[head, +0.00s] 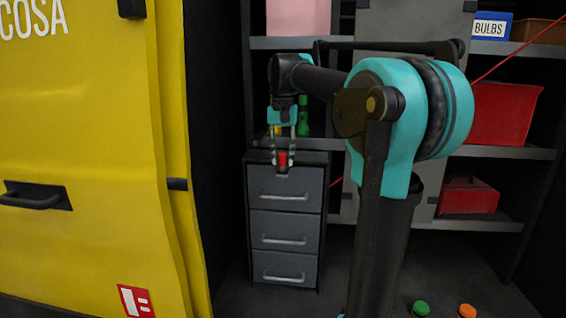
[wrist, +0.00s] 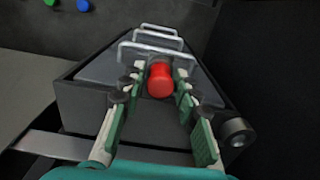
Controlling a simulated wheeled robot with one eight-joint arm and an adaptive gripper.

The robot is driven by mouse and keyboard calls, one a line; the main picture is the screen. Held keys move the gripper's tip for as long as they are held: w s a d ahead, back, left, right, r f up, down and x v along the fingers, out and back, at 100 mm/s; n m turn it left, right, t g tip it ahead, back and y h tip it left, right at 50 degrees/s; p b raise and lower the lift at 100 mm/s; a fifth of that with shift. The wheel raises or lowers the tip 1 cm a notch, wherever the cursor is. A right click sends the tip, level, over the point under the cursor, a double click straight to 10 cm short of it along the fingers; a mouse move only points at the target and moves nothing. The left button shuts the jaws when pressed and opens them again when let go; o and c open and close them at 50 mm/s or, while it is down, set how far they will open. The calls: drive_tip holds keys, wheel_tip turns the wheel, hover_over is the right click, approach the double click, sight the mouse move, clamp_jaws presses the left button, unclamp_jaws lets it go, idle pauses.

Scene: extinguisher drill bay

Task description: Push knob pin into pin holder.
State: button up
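The red knob (head: 282,158) of the pin is at the upper front of a grey drawer cabinet (head: 285,223). My gripper (head: 282,162) reaches down over the knob, one finger on each side. In the wrist view, my gripper (wrist: 161,76) appears open, with narrow gaps between the fingers and the knob.
The cabinet's several drawer handles (wrist: 150,51) lie beyond the knob. A yellow panel (head: 90,150) with a dark handle stands at left. Shelves at right hold a red bin (head: 503,113) and a red toolbox (head: 468,196). Green (head: 421,308) and orange (head: 467,311) round things are low at right.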

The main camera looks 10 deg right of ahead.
clamp_jaws()
drive_tip(key=shift+r, duration=0.1)
drive_tip(key=shift+r, duration=2.85)
drive_tip(key=shift+r, duration=2.05)
